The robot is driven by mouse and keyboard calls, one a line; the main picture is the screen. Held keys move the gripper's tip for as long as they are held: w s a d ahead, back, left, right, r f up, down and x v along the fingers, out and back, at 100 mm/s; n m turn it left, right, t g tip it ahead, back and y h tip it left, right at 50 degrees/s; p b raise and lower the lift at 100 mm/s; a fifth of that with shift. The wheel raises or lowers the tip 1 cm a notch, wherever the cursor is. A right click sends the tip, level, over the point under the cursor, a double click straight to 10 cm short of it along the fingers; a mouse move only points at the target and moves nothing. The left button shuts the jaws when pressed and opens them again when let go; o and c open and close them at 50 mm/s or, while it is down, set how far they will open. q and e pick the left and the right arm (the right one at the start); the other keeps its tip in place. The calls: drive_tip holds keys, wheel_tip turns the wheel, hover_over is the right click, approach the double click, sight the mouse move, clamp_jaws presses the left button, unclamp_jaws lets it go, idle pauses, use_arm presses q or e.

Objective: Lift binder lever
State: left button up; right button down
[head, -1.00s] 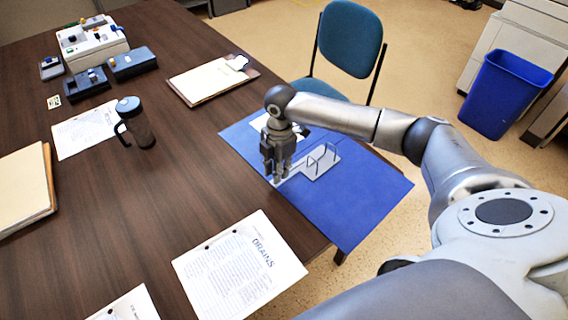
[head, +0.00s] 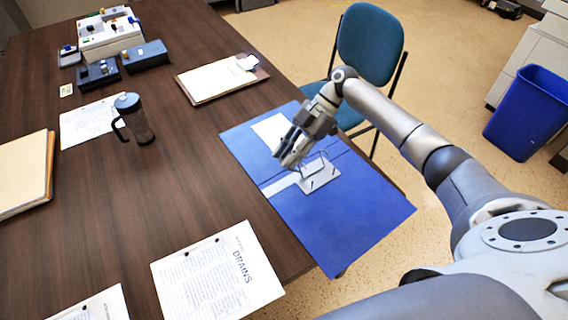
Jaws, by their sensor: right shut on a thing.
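The blue binder (head: 345,215) lies open and flat at the table's right edge, part of it reaching past the edge. Its metal ring mechanism (head: 320,182) sits near the middle, with wire arches standing up. My right gripper (head: 289,158) is tilted over the left end of this mechanism, shut on the binder lever. The fingers hide the lever almost wholly, so its exact angle cannot be told. My left gripper is not in view.
Loose printed sheets (head: 215,278) lie in front of the binder. A teal chair (head: 370,42) stands close behind the binder.

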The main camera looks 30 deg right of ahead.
drive_tip(key=shift+d+y+b, duration=0.3)
drive_tip(key=shift+d, duration=0.05)
drive_tip(key=shift+d+r, duration=0.1)
drive_tip(key=shift+r, duration=0.1)
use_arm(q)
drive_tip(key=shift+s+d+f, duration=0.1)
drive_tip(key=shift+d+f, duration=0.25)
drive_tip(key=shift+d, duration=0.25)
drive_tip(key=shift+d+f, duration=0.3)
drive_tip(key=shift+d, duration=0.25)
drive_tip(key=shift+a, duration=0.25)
use_arm(e)
drive_tip(key=c, duration=1.2)
unclamp_jaws()
drive_tip(key=shift+c, duration=0.2)
drive_tip(key=shift+w+d+r, duration=0.1)
drive_tip(key=shift+d, duration=0.1)
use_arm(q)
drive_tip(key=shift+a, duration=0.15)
use_arm(e)
drive_tip(key=v, duration=1.1)
drive_tip(key=shift+d, duration=0.35)
